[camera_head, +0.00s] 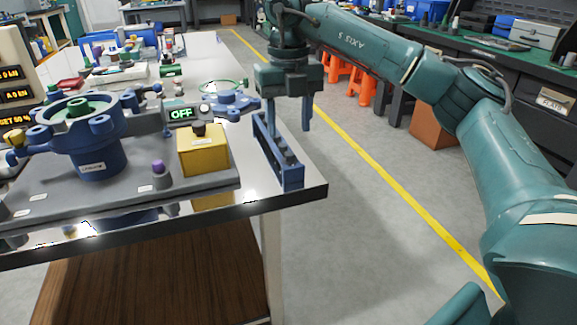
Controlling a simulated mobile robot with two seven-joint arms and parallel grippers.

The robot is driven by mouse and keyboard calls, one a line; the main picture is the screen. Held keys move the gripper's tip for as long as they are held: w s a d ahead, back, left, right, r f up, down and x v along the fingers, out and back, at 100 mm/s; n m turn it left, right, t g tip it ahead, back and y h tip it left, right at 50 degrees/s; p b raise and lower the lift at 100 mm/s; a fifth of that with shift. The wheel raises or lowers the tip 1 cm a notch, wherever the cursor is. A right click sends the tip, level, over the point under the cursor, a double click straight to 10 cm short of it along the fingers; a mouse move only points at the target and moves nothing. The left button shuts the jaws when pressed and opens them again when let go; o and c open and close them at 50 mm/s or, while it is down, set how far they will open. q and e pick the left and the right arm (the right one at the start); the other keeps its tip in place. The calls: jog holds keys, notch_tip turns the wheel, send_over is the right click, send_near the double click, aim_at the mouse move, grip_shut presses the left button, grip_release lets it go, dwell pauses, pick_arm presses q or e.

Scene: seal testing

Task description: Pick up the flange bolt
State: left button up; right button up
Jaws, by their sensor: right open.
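My right gripper (289,128) points down above a narrow blue rack (292,178) at the right edge of the steel table. Its two fingers are apart, one on each side of the rack's far part. The rack holds small dark pieces in a row; a flange bolt may be among them, but they are too small and partly hidden to tell. I cannot see whether the fingers touch anything. My left gripper is not in view.
A blue flanged housing (97,150) stands on a grey plate (100,200) at left. A yellow box (204,152) with a dark knob and a purple-topped grey piece (161,175) stand nearby.

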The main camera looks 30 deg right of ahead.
aim_at(290, 154)
jog(key=f, duration=0.2)
jog(key=f+b, duration=0.1)
jog(key=f, duration=0.1)
jog(key=f+b, duration=0.1)
jog(key=f, duration=0.1)
jog(key=shift+s, duration=0.25)
jog(key=shift+r, duration=0.1)
jog(key=shift+c, duration=0.5)
grip_shut()
